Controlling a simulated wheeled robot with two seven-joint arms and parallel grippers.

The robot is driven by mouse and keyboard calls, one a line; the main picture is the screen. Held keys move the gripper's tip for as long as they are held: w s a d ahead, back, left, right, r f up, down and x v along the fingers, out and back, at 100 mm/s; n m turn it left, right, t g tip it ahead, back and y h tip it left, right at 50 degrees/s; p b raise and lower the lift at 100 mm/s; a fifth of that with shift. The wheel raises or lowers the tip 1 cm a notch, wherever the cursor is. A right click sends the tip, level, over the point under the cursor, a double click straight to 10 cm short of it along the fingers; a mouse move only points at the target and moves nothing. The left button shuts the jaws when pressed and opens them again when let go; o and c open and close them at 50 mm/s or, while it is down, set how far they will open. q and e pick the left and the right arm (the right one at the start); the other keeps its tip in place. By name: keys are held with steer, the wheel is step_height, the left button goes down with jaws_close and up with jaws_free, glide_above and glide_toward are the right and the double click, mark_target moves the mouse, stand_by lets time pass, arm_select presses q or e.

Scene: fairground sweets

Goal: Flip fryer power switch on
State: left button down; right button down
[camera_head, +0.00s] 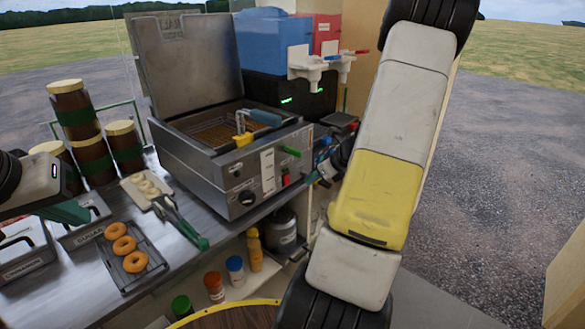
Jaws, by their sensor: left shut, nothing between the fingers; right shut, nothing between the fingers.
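The grey fryer (205,170) stands on the counter with its lid raised and a basket with a blue handle at its opening. A small red switch (286,180) sits on its front right, beside a white label plate and below a green-tipped lever (290,150); whether it is on or off is too small to tell. My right gripper (312,178) is shut and empty, just right of the red switch and seemingly apart from it; my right forearm partly hides it. My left gripper (72,212) is shut and empty at the left, over the sugar box area, far from the fryer.
Several brown jars (85,125) stand at the back left. A tray of doughnuts (150,281) and green-handled tongs (180,222) lie on the counter before the fryer. Blue and red drink machines (272,45) stand behind. Bottles sit on a lower shelf.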

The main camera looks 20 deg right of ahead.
mark_target(287, 180)
steer(key=shift+w+a+f, duration=0.5)
steer(key=shift+w+f, duration=0.25)
steer(key=shift+w, duration=0.45)
steer(key=shift+w+a+f, duration=0.45)
steer(key=shift+w+f, duration=0.25)
steer(key=shift+w, duration=0.45)
steer(key=shift+w+a+f, duration=0.5)
steer(key=shift+w+f, duration=0.25)
steer(key=shift+w, duration=0.45)
steer(key=shift+w+a, duration=0.15)
steer(key=shift+r, duration=0.1)
steer(key=shift+w+r, duration=0.1)
steer(key=shift+r, duration=0.6)
